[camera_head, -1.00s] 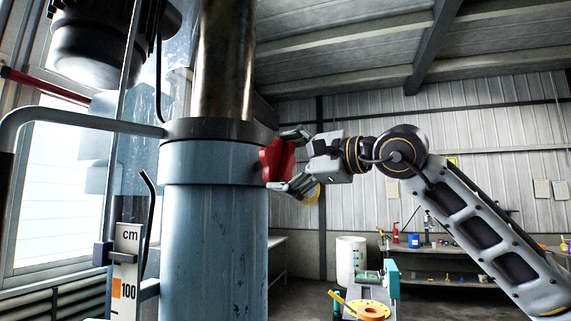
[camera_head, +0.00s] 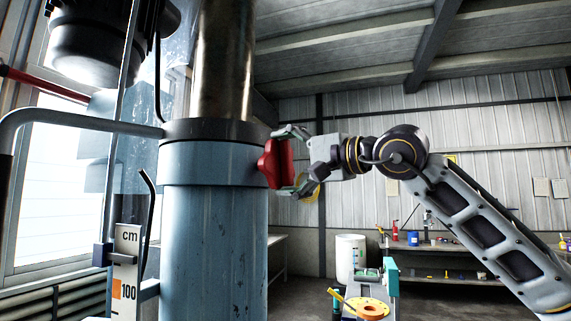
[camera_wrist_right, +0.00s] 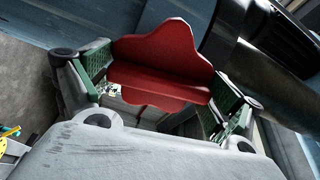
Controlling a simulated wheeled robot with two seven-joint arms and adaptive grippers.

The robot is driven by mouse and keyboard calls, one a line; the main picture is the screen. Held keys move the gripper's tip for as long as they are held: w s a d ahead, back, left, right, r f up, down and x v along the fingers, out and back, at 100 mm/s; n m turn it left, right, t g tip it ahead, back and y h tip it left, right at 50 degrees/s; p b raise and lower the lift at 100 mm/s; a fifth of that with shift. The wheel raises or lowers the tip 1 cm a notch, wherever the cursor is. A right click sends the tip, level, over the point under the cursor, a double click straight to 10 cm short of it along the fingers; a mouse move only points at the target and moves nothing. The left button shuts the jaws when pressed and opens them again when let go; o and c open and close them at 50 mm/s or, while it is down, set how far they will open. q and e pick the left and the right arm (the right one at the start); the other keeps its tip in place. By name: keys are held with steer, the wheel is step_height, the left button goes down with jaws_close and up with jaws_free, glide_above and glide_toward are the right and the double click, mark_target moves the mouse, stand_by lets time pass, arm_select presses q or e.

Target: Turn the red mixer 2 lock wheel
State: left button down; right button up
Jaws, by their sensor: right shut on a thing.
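The red lock wheel (camera_head: 275,163), a lobed knob, sits on the right side of the blue column (camera_head: 213,230), just below its dark collar. It also shows in the right wrist view (camera_wrist_right: 165,60), between the green finger pads. My right gripper (camera_head: 291,160) is shut on the wheel, with one finger above it and one below. In the right wrist view my right gripper (camera_wrist_right: 160,95) has a pad at each side of the wheel. The wheel's mount on the column is mostly hidden. My left gripper is not in view.
A scale (camera_head: 126,265) marked cm and a bent grey pipe (camera_head: 70,118) stand left of the column. A white drum (camera_head: 350,255), a green bench device (camera_head: 390,275) and a workbench (camera_head: 450,250) are behind at the right. Open floor lies between.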

steer(key=shift+f, duration=0.15)
steer(key=o, duration=0.7)
steer(key=shift+d, duration=0.1)
steer(key=shift+s+d, duration=0.45)
steer(key=shift+d, duration=0.15)
steer(key=shift+v, duration=5.15)
